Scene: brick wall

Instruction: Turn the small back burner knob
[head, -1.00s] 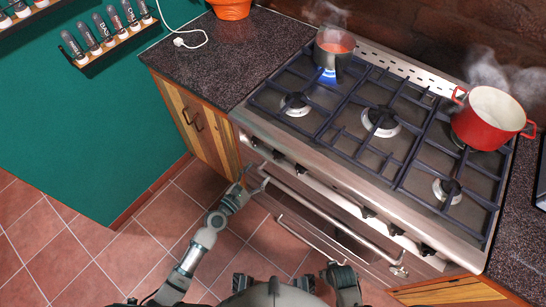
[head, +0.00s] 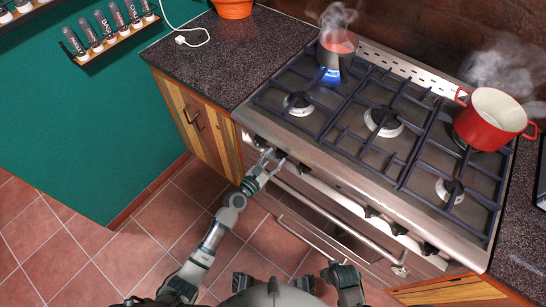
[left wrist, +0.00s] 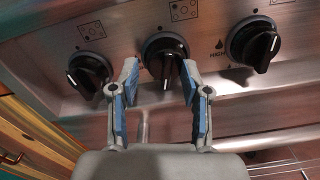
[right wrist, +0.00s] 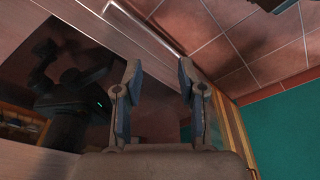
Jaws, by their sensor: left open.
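Three black knobs show on the steel front panel in the left wrist view: a left knob (left wrist: 90,72), a middle knob (left wrist: 165,55) and a right knob (left wrist: 255,43). Small burner icons are above the left and middle ones; I cannot read which is the small back burner. My left gripper (left wrist: 160,75) is open, its fingers on either side of the middle knob; contact cannot be told. In the head view the left gripper (head: 270,157) is at the stove front's left end. My right gripper (right wrist: 158,75) is open and empty, away from the knobs.
A small pot (head: 336,52) steams over a blue flame at the back left of the stove (head: 320,143). A red pot (head: 489,120) steams at the right. The oven handle (head: 345,221) runs below the knobs. Tiled floor (head: 70,265) is clear at left.

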